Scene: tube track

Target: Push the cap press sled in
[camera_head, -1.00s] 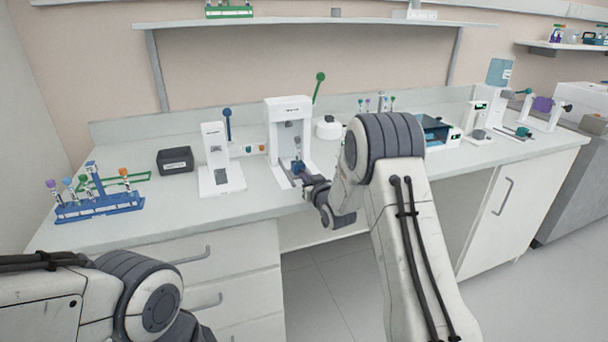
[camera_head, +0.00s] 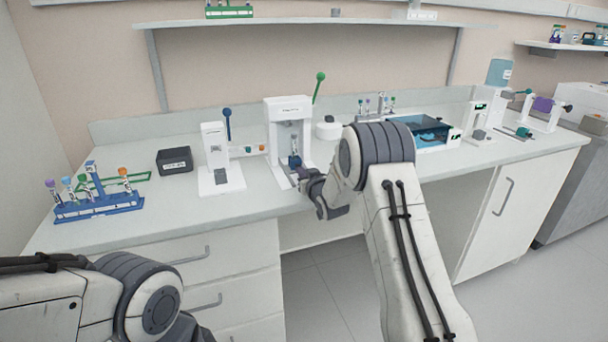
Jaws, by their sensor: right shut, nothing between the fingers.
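The cap press (camera_head: 289,105) is a white frame with a green-knobbed lever (camera_head: 319,86), standing at the middle of the bench. Its sled carries a blue holder (camera_head: 295,161) with a tube standing in it. The holder sits between the press uprights, under the press head. My right gripper (camera_head: 301,181) is shut and empty, low at the front right of the press base. A small gap seems to lie between its fingertips and the blue holder; the exact contact is hard to tell. My left arm shows at the lower left, its gripper out of view.
A white device with a blue lever (camera_head: 216,158) stands left of the press. A black box (camera_head: 174,160) and a blue tube rack (camera_head: 99,207) are further left. A round white device (camera_head: 328,128) and a blue-lidded box (camera_head: 428,130) stand to the right.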

